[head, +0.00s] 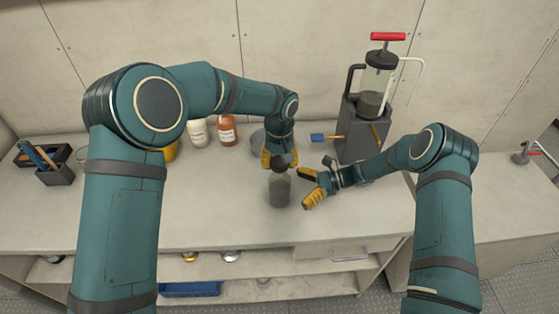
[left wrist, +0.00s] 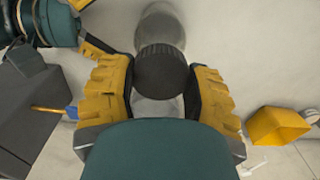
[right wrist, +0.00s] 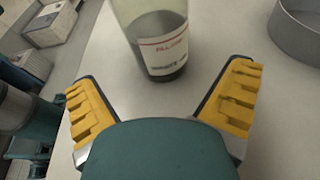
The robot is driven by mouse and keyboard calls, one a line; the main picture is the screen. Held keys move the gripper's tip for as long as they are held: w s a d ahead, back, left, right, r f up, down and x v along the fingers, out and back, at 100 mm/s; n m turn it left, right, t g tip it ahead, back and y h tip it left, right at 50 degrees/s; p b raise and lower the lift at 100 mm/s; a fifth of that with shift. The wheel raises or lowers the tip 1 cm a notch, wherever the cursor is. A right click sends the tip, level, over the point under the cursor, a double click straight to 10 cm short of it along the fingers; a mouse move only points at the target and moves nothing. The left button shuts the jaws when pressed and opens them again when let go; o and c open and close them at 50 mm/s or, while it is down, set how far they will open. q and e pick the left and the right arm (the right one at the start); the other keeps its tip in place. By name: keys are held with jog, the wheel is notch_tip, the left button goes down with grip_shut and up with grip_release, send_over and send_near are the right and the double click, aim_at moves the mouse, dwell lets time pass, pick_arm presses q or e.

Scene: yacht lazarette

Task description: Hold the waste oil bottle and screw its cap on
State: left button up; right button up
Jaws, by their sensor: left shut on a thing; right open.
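The waste oil bottle (head: 279,191) stands upright on the bench, smoky clear with dark liquid low inside. In the right wrist view the bottle (right wrist: 152,30) shows a white label with red print. My left gripper (head: 281,160) is above the bottle, shut on the dark round cap (left wrist: 161,72), which has a ribbed edge. The cap is over the bottle's top; I cannot tell whether it touches the neck. My right gripper (head: 308,188) is open, just right of the bottle, its fingers pointing at it without gripping. The bottle's neck is hidden.
A hand-pump extractor with a red handle (head: 388,37) stands at the back right. White (head: 198,134) and orange-brown (head: 227,131) bottles stand at the back. A grey round pan (right wrist: 301,25) lies near the bottle. A dark tool holder (head: 55,172) is far left. The front bench is clear.

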aim_at(283, 193)
jog(key=shift+x, duration=2.95)
jog(key=c, duration=1)
